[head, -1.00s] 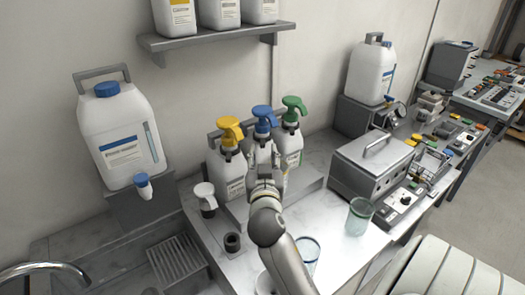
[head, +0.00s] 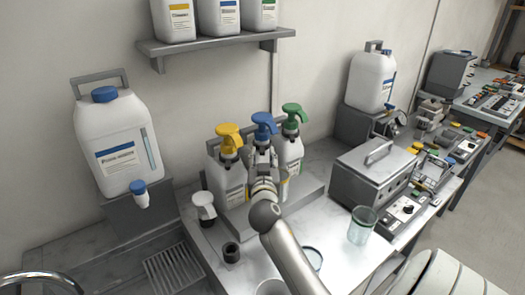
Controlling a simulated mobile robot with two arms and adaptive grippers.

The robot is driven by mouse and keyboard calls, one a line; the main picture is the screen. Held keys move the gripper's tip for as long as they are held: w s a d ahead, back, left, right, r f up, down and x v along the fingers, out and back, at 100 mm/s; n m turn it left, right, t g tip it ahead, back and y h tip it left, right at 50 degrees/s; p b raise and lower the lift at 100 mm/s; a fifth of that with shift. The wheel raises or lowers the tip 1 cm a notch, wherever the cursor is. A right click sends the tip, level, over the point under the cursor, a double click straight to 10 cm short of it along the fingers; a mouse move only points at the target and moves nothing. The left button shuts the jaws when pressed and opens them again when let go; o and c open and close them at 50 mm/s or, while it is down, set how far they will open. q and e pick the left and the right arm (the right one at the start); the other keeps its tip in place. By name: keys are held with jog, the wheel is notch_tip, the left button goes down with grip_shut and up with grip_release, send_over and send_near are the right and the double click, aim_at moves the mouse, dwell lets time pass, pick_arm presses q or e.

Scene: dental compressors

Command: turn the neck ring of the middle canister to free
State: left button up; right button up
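Three white pump canisters stand side by side in a grey holder (head: 308,186) on the bench. The middle canister has a blue pump head (head: 263,125); its body and neck ring are mostly hidden behind my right gripper (head: 262,157). That gripper is at neck height just below the blue head, with its fingers pointing up at the neck. Whether they touch or grip the ring is too small to tell. The left canister (head: 227,178) has a yellow head, the right canister (head: 292,152) a green one. My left gripper is not in view.
A white pump piece (head: 204,208) and a small dark cup (head: 231,252) stand left of my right arm. A glass beaker (head: 362,225) and a metal box (head: 373,175) stand to the right. A large jug (head: 115,140) with a tap is at left.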

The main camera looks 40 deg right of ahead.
aim_at(263, 146)
jog(key=shift+x, duration=1.25)
grip_shut()
